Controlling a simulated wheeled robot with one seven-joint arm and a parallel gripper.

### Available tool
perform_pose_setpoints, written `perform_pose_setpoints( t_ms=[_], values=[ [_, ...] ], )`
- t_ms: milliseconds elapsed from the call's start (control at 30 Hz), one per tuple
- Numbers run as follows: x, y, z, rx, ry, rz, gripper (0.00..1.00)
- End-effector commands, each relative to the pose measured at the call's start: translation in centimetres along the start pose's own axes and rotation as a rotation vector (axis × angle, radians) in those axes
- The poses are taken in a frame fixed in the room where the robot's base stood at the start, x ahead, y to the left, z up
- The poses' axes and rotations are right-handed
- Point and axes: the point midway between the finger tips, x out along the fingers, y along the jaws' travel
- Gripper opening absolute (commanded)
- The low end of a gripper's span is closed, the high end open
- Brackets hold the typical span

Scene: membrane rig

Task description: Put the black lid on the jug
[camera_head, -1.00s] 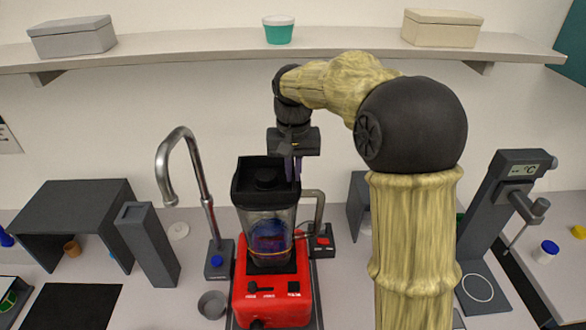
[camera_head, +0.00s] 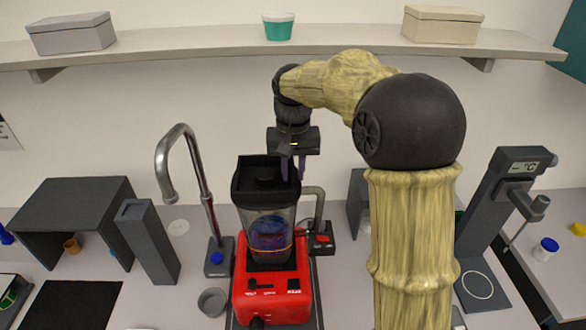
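The clear jug (camera_head: 268,222), with dark blue contents, stands on a red blender base (camera_head: 272,292). Its handle (camera_head: 320,205) is on the right. My gripper (camera_head: 293,168) points down at the lid's right back edge, above the handle side. Its two purple fingers are apart, and I see nothing held between them. The fingertips partly overlap the lid's edge in this view.
A metal gooseneck tap (camera_head: 190,185) rises close to the left of the jug. A small grey cup (camera_head: 212,302) stands left of the blender base. A dark block (camera_head: 148,245) is further left. A shelf (camera_head: 180,45) runs behind, above my gripper.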

Motion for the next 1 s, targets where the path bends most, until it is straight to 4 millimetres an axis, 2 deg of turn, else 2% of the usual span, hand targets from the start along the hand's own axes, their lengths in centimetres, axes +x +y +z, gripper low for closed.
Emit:
perform_pose_setpoints(
  t_ms=[333, 467, 567, 1000],
  values=[
    [0.0, 0.0, 0.0, 0.0, -0.001, 0.0, 0.32],
    [-0.7, 0.0, -0.1, 0.0, 0.001, 0.0, 0.32],
    [-1.8, 0.0, -0.1, 0.0, 0.003, 0.0, 0.32],
    [-9.5, 0.0, -0.1, 0.0, 0.003, -0.001, 0.32]
  ],
)
